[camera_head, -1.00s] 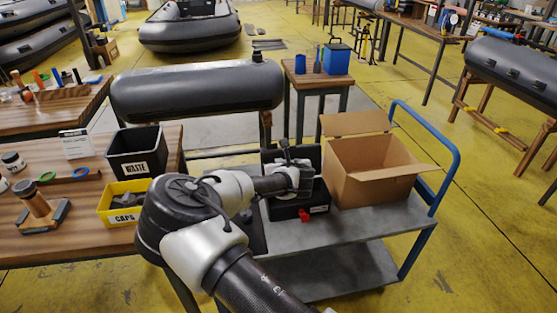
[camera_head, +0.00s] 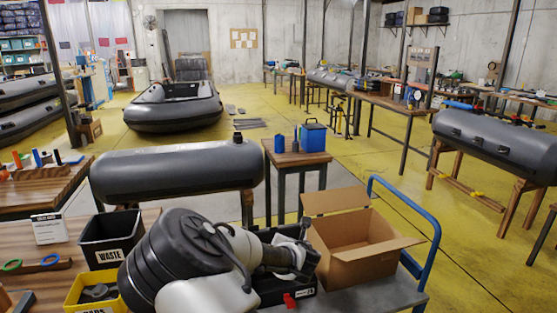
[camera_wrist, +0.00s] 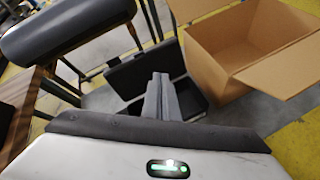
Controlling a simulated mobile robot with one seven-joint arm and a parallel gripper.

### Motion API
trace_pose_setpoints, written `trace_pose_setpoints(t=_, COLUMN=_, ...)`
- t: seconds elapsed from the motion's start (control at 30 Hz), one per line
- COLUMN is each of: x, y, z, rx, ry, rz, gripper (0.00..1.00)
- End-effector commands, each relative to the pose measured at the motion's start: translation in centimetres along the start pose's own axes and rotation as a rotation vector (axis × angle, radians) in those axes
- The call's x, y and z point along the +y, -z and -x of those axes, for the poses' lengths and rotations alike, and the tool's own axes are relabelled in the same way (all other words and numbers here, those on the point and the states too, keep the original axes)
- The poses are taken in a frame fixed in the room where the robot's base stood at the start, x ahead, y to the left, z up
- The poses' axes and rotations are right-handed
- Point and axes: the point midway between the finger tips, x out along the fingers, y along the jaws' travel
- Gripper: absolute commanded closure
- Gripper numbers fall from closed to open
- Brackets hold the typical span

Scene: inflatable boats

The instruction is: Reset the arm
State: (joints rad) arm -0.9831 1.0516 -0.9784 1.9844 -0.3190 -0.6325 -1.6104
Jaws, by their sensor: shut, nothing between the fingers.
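My arm reaches forward from the bottom of the head view, bent, with its wrist above the cart. My gripper (camera_wrist: 160,82) shows in the wrist view with its two fingers pressed together and nothing between them. Below the fingers is an open black case (camera_wrist: 128,82) on the cart, which also shows in part in the head view (camera_head: 272,290). The fingers appear above the case; I cannot tell the exact gap.
An open cardboard box (camera_head: 362,262) stands on the cart (camera_head: 385,299) right of the case. A grey boat tube (camera_head: 180,172) lies behind. Yellow floor is open at right.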

Motion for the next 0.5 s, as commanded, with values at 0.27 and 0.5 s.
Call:
trace_pose_setpoints(t=0.27, x=-8.1, y=-4.6, z=8.2, rx=-0.007, ry=0.285, rz=-0.984, gripper=1.00)
trace_pose_setpoints(t=0.5, x=-9.2, y=-6.1, z=18.6, rx=0.014, ry=0.454, rz=-1.669, gripper=1.00)
